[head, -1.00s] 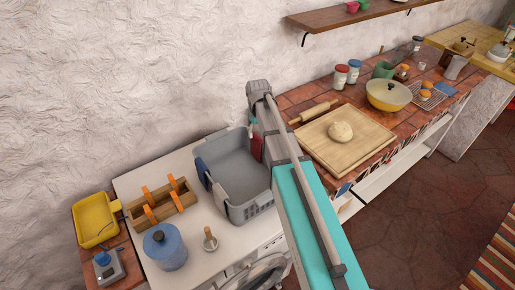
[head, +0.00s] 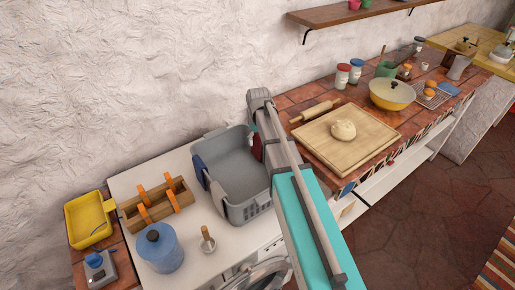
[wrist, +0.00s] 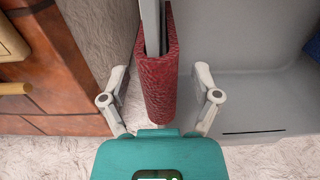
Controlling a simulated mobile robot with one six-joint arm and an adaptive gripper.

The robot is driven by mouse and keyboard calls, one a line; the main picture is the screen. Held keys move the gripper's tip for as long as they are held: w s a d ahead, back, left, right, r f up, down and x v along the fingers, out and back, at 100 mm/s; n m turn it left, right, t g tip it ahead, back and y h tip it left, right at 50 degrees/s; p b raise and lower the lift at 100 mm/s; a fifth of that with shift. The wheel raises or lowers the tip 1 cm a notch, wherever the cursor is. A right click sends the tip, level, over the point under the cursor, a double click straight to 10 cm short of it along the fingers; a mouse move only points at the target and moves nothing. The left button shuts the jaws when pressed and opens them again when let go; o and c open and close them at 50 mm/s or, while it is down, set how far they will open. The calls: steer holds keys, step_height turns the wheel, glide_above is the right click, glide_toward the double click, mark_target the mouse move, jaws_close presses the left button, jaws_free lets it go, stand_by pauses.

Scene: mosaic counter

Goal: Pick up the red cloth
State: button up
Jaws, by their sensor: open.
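The red cloth (wrist: 160,98) hangs folded over the rim of the grey basket (wrist: 252,95) in the wrist view. Only a small dark red part of the cloth (head: 257,150) shows beside my arm in the head view. My gripper (wrist: 160,74) is open, with one finger on each side of the cloth. Gaps show between both fingers and the cloth, so nothing is held. In the head view the basket (head: 250,209) stands on the white washing-machine top, and my arm hides its right side and my gripper's fingers.
A blue cloth (head: 199,171) hangs over the basket's left rim. A wooden caddy (head: 158,203), blue canister (head: 160,250) and wooden-handled tool (head: 207,241) stand to the left. A cutting board (head: 345,152) with dough lies on the tiled counter at right. A rough wall stands behind.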

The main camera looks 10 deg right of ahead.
steer(key=shift+c, duration=0.3)
jaws_close()
stand_by(0.4)
